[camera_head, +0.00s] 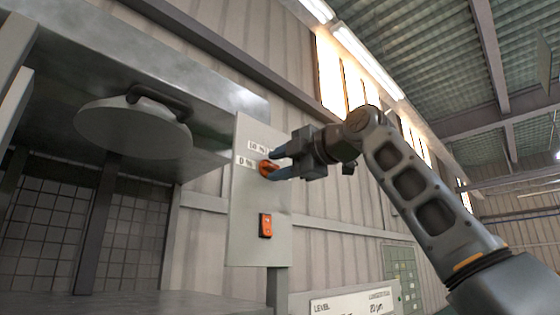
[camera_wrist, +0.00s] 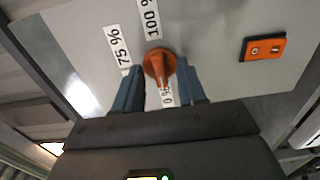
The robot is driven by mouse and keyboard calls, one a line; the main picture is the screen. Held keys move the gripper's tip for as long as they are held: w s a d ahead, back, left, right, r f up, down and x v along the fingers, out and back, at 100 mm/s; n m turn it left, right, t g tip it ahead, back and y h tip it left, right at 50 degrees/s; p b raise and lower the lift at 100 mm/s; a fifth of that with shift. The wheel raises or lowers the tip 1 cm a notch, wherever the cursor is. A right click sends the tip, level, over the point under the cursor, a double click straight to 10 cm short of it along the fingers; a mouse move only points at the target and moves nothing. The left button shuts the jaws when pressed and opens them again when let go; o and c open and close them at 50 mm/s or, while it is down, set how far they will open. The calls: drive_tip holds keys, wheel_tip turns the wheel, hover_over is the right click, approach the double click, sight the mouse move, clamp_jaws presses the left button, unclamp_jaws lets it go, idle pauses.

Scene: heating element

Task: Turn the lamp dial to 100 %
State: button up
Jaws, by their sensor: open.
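The orange lamp dial (camera_wrist: 157,62) sits on a grey panel (camera_wrist: 215,30). In the wrist view its raised grip points down toward the 0 % label (camera_wrist: 167,98), which is partly hidden. The 75 % label (camera_wrist: 119,46) is left of the dial and the 100 % label (camera_wrist: 149,18) is above it. My gripper (camera_wrist: 160,84) is open, with one blue finger on each side of the dial's lower part. I cannot tell whether either finger touches it. In the head view my gripper (camera_head: 279,164) reaches the panel from the right and partly covers the dial (camera_head: 265,168).
An orange switch (camera_head: 265,225) is on the panel below the dial. A round grey lamp-like disc (camera_head: 135,128) hangs under a metal hood (camera_head: 120,50) at left. A white sign (camera_head: 350,302) stands low on the right.

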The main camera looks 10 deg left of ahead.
drive_tip(key=shift+c, duration=0.4)
clamp_jaws()
